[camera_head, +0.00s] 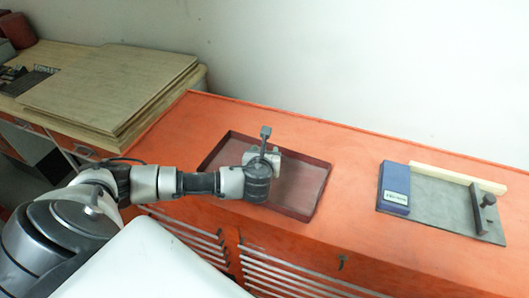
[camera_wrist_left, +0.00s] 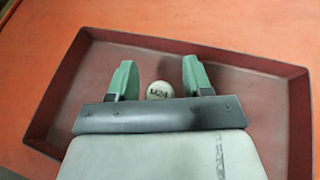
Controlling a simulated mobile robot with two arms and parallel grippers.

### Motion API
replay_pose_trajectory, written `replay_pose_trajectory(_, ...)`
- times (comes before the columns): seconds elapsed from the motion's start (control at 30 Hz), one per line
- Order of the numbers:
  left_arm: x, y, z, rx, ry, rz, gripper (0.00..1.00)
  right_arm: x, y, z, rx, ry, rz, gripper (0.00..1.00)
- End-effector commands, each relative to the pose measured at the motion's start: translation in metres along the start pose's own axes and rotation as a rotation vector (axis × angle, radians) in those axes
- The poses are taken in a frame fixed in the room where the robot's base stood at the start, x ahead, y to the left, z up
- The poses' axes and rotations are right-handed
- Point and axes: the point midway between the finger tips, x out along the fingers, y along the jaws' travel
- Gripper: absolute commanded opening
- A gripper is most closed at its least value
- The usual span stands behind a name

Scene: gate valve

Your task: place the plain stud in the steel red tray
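The red steel tray (camera_head: 308,188) lies on the orange bench top, with its floor and low walls showing; it also fills much of the left wrist view (camera_wrist_left: 62,80). My left gripper (camera_wrist_left: 158,70) is over the tray, its two green fingers apart. Between the fingers is the round pale end of the stud (camera_wrist_left: 160,91), marked with what looks like M24. Gaps show on both sides of it, and neither finger visibly touches it. Its lower part is hidden behind the gripper body. My right gripper is out of view.
A grey board (camera_head: 437,207) lies to the right, with a blue box (camera_head: 394,188), a pale wooden bar (camera_head: 458,178) and a dark upright piece with a knob (camera_head: 480,207). Stacked wooden boards (camera_head: 110,82) are at the left. Bench between tray and grey board is clear.

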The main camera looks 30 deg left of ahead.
Motion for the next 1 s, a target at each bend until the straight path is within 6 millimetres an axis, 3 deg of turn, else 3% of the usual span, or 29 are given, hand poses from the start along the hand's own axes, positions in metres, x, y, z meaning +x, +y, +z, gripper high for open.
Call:
replay_pose_trajectory(0.37,-0.006,0.0,0.002,0.001,0.0,-0.002,0.49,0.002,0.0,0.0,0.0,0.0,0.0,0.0)
replay_pose_trajectory(1.0,-0.112,-0.001,0.001,-0.001,0.001,-0.003,0.49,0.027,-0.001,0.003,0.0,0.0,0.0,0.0)
